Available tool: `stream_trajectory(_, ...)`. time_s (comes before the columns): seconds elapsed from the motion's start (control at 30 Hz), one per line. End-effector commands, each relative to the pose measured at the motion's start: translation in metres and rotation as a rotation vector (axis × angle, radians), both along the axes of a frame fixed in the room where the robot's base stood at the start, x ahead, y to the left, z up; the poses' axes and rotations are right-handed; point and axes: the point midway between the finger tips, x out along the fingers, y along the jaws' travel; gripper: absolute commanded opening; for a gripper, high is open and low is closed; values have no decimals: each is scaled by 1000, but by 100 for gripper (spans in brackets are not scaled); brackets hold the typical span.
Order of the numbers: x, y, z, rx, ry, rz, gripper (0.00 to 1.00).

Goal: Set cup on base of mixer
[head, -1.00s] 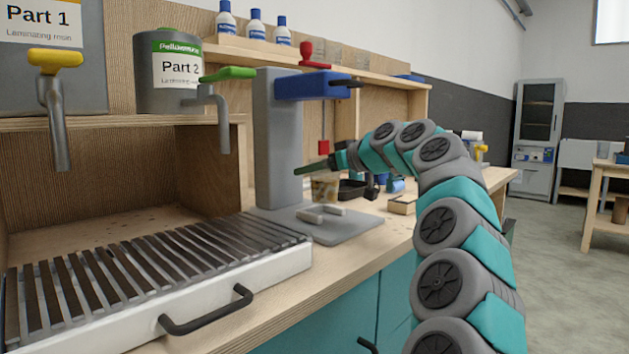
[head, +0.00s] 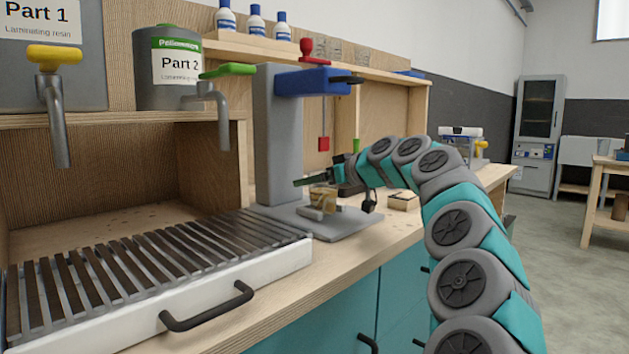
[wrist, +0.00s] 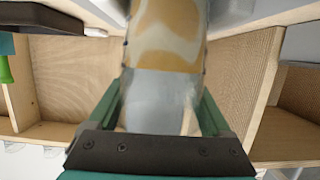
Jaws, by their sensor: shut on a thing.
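The mixer has a grey column (head: 277,135), a blue head (head: 312,83) and a flat grey base plate (head: 345,222) with pale clamp blocks (head: 313,213) on it. My gripper (head: 312,182) reaches in from the right under the blue head. It is shut on a see-through cup (head: 324,197) with tan contents, which hangs low at the clamp blocks. I cannot tell whether the cup touches the base. In the wrist view the cup (wrist: 165,85) sits between my green fingers (wrist: 160,112); its far end is cut off by the frame.
A slatted grey tray (head: 150,275) with a white front stands left of the mixer. Taps of the Part 1 and Part 2 (head: 168,68) containers overhang it. A small wooden box (head: 402,200) and dark items lie right of the base. Open floor is at right.

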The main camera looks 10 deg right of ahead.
Motion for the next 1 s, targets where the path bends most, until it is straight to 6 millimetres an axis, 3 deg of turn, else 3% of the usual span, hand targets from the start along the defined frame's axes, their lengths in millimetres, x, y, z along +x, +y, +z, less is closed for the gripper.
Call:
stream_trajectory(0.13, 0, 0, -4, 1, -1, 0, 52)
stream_trajectory(0.17, 0, 0, -3, 0, 0, 0, 85)
stream_trajectory(0.3, 0, 0, -2, 0, 0, 0, 100)
stream_trajectory(0.67, -2, -2, 2, 1, -1, 0, 100)
stream_trajectory(1.0, -49, -37, 19, 1, -3, -2, 100)
